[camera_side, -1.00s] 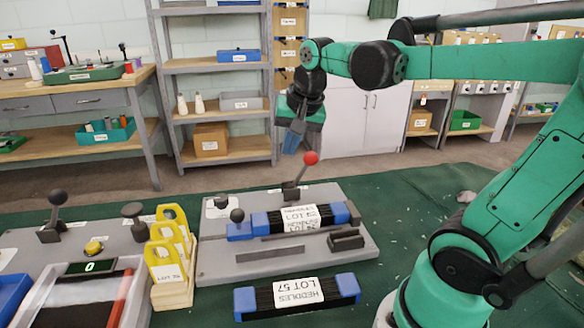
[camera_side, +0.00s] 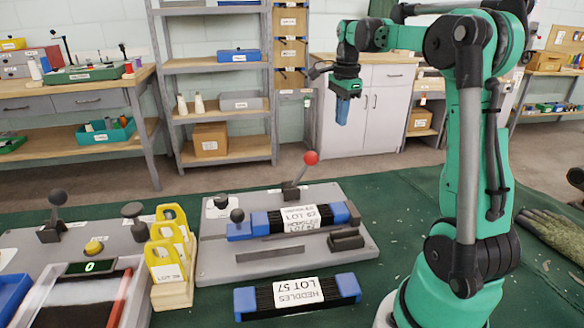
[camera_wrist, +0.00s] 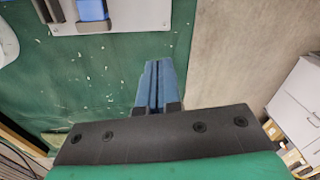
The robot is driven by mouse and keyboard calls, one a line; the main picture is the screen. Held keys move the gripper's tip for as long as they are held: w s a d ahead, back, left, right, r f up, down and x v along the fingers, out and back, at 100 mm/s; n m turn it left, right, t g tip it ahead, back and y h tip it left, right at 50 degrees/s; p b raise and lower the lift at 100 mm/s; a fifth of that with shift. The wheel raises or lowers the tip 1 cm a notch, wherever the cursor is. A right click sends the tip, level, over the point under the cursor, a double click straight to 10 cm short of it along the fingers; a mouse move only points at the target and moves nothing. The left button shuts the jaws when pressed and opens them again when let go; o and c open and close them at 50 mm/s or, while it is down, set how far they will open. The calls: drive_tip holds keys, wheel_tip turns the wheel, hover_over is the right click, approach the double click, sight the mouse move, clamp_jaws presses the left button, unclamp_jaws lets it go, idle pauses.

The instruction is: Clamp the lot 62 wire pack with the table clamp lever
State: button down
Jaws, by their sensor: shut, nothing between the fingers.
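The pack on the grey clamp plate (camera_side: 215,262) has blue ends, a dark middle and a white label (camera_side: 300,217). The label is upside down; it seems to read lot 62. The table clamp lever (camera_side: 299,175), with a red ball on top, stands raised and leaning slightly right behind the pack. My gripper (camera_side: 342,122) hangs in the air, up and to the right of the lever, touching nothing. In the wrist view its blue fingers (camera_wrist: 153,85) are together and empty. One blue end of the pack (camera_wrist: 92,10) shows at the top of that view.
A LOT 57 heddle pack (camera_side: 298,294) lies in front of the plate. Yellow tagged holders (camera_side: 170,255) stand left of it. A black-knobbed lever (camera_side: 237,222) is at the plate's left. A glove (camera_side: 553,232) lies at the right.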

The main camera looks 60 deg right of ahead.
sight(300, 175)
wheel_tip(300, 175, down, 9)
drive_tip(key=w+a, duration=0.2)
drive_tip(key=shift+w+a+r, duration=0.15)
drive_tip(key=shift+w+a, duration=0.15)
drive_tip(key=shift+a, duration=0.05)
drive_tip(key=shift+a+r, duration=0.1)
idle(0.4)
drive_tip(key=shift+w+a+r+g, duration=0.15)
drive_tip(key=shift+w+g, duration=0.05)
drive_tip(key=shift+g, duration=0.1)
